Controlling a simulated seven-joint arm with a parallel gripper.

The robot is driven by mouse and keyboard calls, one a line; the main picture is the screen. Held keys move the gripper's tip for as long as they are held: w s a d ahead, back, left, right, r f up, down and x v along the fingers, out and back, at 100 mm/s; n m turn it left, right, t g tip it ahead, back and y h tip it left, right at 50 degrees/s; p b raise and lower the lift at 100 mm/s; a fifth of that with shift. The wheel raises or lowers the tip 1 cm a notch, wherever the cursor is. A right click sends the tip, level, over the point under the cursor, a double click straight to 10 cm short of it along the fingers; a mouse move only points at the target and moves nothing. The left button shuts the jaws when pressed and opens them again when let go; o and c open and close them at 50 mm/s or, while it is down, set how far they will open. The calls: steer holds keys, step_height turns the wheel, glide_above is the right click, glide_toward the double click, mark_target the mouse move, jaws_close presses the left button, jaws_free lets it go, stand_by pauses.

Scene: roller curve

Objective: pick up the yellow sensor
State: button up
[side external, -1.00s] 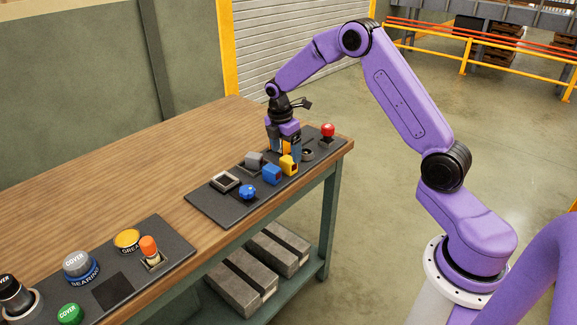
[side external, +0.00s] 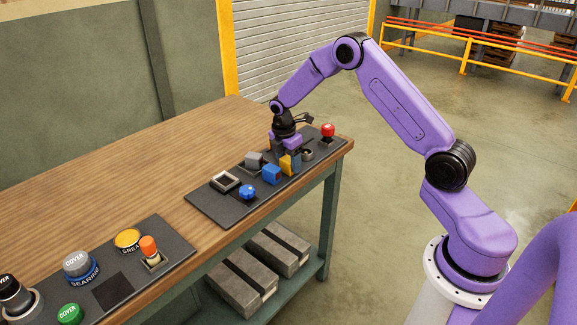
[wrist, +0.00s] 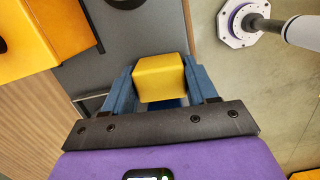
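The yellow sensor (side external: 287,163) is a small block with a dark face, near the right end of the dark mat on the bench. In the wrist view, a yellow block (wrist: 160,78) lies between the two blue fingers of my gripper (wrist: 160,82). The fingers are close along both its sides. I cannot tell whether they press on it. In the side view my gripper (side external: 285,148) is low over the mat, right at the sensor, and its fingertips are mostly hidden.
A blue block (side external: 271,174), a grey block (side external: 254,160), a blue knob (side external: 247,191) and a square frame (side external: 225,182) are to the left. A red button (side external: 327,130) is to the right. In the wrist view, a large yellow-orange object (wrist: 55,30) is close on the left.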

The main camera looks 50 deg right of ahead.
steer(key=shift+r, duration=0.15)
steer(key=shift+r, duration=0.6)
steer(key=s+a+r, duration=0.3)
steer(key=s+r, duration=0.9)
steer(key=s, duration=0.1)
steer(key=w+a+f, duration=0.2)
steer(key=w+a, duration=0.5)
steer(key=w, duration=0.4)
steer(key=w+a+f, duration=0.3)
steer(key=w+a, duration=0.4)
steer(key=w, duration=0.5)
steer(key=shift+n, duration=0.4)
steer(key=shift+s+a+f, duration=0.1)
steer(key=shift+f, duration=1.55)
steer(key=shift+s+a+f, duration=0.1)
steer(key=shift+f, duration=1.5)
steer(key=shift+f, duration=0.35)
